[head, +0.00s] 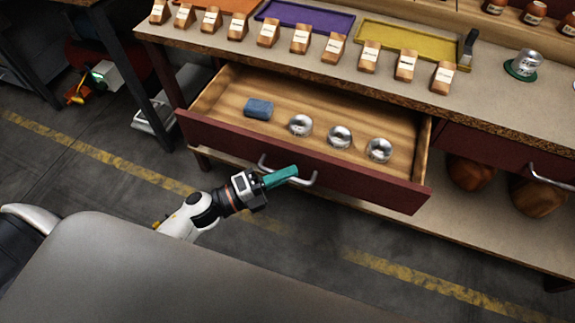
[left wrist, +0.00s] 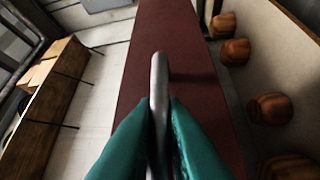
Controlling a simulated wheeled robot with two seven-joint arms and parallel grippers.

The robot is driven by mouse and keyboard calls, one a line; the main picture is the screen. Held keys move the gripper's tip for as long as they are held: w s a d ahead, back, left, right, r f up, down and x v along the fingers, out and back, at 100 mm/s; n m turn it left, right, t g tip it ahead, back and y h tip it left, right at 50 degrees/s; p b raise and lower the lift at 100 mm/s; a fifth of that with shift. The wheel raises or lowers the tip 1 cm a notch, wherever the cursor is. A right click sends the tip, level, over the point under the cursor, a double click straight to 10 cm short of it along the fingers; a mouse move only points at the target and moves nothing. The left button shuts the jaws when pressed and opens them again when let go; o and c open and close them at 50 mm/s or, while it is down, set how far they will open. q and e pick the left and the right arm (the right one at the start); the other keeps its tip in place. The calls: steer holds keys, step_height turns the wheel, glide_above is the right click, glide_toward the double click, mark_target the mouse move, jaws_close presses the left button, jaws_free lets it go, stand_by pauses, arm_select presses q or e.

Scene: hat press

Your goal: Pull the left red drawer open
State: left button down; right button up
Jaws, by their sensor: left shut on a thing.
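The left red drawer (head: 300,162) is pulled well out from under the bench top. Its wooden inside shows, with a blue block (head: 258,108) and several round silver tins (head: 340,136) in it. A metal bar handle (head: 306,181) is on its front. My left gripper (head: 292,172) has teal fingers and is shut on the handle. In the left wrist view the handle (left wrist: 159,95) stands between the two fingers, with the red drawer front (left wrist: 195,110) behind it. My right gripper is not in view.
The bench top (head: 210,42) holds labelled wooden blocks (head: 300,40), a purple tray (head: 305,17) and a yellow tray (head: 412,43). A second red drawer (head: 500,152) at right is closed. Brown rounded wooden things (head: 470,172) sit on the lower shelf. A grey surface (head: 150,270) is in front.

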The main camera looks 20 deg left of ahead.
arm_select(q)
steer(key=shift+s, duration=0.6)
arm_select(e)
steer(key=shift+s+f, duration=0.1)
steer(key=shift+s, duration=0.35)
arm_select(q)
steer(key=c, duration=1.8)
jaws_free()
steer(key=shift+o, duration=0.2)
